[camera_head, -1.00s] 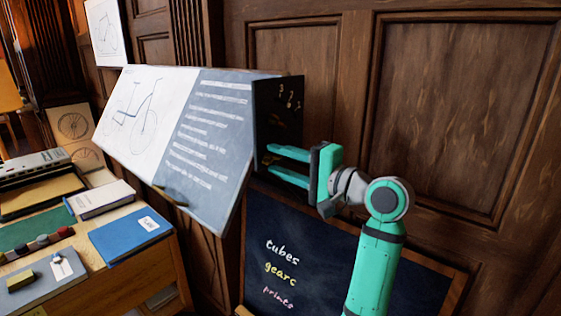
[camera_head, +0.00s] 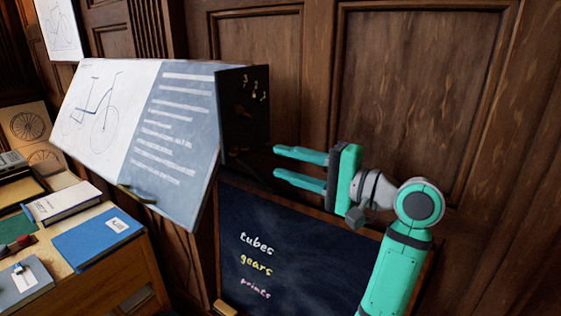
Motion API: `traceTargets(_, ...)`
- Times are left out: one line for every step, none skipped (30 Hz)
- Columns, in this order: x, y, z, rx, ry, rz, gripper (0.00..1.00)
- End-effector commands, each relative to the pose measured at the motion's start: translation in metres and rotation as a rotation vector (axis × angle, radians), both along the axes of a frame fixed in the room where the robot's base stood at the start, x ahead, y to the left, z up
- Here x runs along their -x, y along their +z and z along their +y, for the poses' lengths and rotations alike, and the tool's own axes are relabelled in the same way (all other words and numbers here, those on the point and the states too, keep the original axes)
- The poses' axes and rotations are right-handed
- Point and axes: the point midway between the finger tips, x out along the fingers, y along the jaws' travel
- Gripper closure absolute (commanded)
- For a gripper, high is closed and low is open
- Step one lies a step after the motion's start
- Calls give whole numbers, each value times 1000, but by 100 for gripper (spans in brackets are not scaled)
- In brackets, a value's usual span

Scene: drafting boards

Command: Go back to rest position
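My gripper (camera_head: 277,161) is teal, with two parallel fingers pointing left. The fingers are apart and nothing shows between them. It is held in the air just right of the dark side panel (camera_head: 245,108) of the tilted drafting board (camera_head: 168,140), with a small gap visible in the picture. Small yellowish items hang on that side panel, too small to make out. The gripper is in front of the brown panelled wall and above the chalkboard.
A framed chalkboard (camera_head: 300,262) reading "tubes gears prints" leans below my gripper. A wooden desk (camera_head: 140,272) at the left bears a blue book (camera_head: 97,238), a white book (camera_head: 62,203) and other items. The panelled wall (camera_head: 425,90) closes the back; the upper right looks clear.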

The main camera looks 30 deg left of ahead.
Motion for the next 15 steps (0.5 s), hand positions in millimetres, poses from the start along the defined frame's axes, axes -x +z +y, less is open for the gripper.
traceTargets(0, 0, 0, 0, 0, 0, 66)
traceTargets(0, 0, 0, 0, 0, 0, 66)
traceTargets(0, 0, 0, 0, 0, 0, 66)
traceTargets(0, 0, 0, 0, 0, 0, 66)
traceTargets(0, 0, 0, 0, 0, 0, 66)
traceTargets(0, 0, 0, 0, 0, 0, 66)
traceTargets(0, 0, 0, 0, 0, 0, 66)
traceTargets(0, 0, 0, 0, 0, 0, 66)
traceTargets(0, 0, 0, 0, 0, 0, 66)
traceTargets(0, 0, 0, 0, 0, 0, 66)
traceTargets(0, 0, 0, 0, 0, 0, 66)
traceTargets(0, 0, 0, 0, 0, 0, 66)
traceTargets(0, -1, 0, -1, -1, 1, 66)
traceTargets(-1, -3, 0, -2, -4, 2, 66)
traceTargets(-3, -7, 0, -6, -11, 5, 66)
